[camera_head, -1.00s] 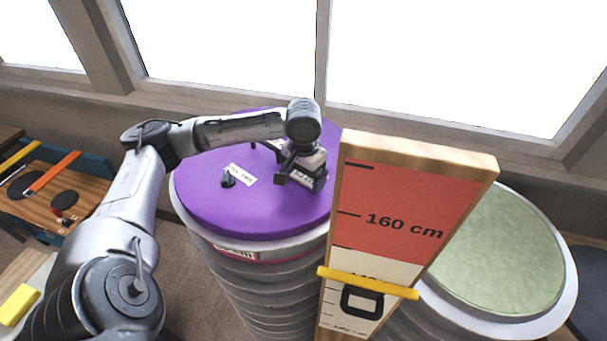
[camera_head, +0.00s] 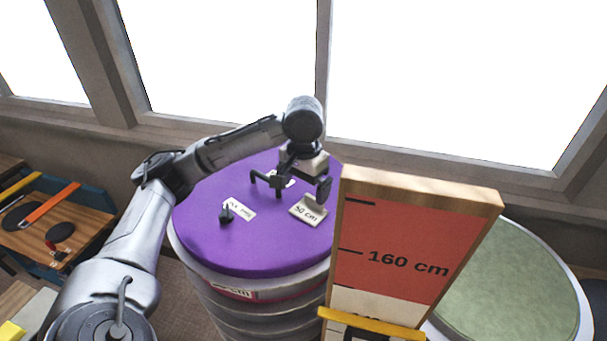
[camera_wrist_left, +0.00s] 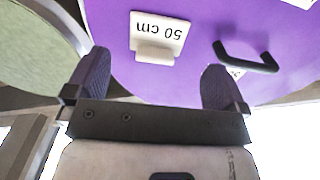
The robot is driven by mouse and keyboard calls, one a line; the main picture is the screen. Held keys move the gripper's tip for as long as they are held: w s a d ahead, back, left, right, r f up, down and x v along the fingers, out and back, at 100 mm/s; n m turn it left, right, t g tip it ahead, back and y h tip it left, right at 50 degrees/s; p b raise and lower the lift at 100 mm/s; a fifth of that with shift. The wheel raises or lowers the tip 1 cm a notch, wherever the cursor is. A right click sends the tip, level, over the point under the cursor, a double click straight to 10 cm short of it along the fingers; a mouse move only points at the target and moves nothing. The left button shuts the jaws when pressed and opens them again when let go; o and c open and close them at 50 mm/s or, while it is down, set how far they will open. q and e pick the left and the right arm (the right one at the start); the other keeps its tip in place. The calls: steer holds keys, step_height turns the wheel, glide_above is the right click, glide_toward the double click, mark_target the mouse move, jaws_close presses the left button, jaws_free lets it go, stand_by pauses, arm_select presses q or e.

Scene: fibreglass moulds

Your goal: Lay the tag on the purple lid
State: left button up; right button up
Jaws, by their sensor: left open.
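The tag (camera_head: 308,211), a small cream plate marked "50 cm" with a raised grip block, lies flat on the purple lid (camera_head: 250,252), right of its middle. In the left wrist view the tag (camera_wrist_left: 160,32) also rests on the purple lid (camera_wrist_left: 190,80), with nothing gripping it. My left gripper (camera_head: 290,187) is open and empty, just above and behind the tag. In the wrist view the left gripper's fingers (camera_wrist_left: 156,85) stand wide apart, clear of the tag. My right gripper is not in view.
A black lid handle (camera_wrist_left: 245,58) is near one finger. Another black fitting (camera_head: 226,214) with a white label stands on the lid's left. A tall height board (camera_head: 400,235) marked "160 cm" rises close on the right, before a green-topped drum (camera_head: 510,280). A wooden bench (camera_head: 55,225) is at left.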

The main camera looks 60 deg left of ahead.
arm_select(q)
steer(key=shift+r+p, duration=0.4)
steer(key=shift+r, duration=1.4)
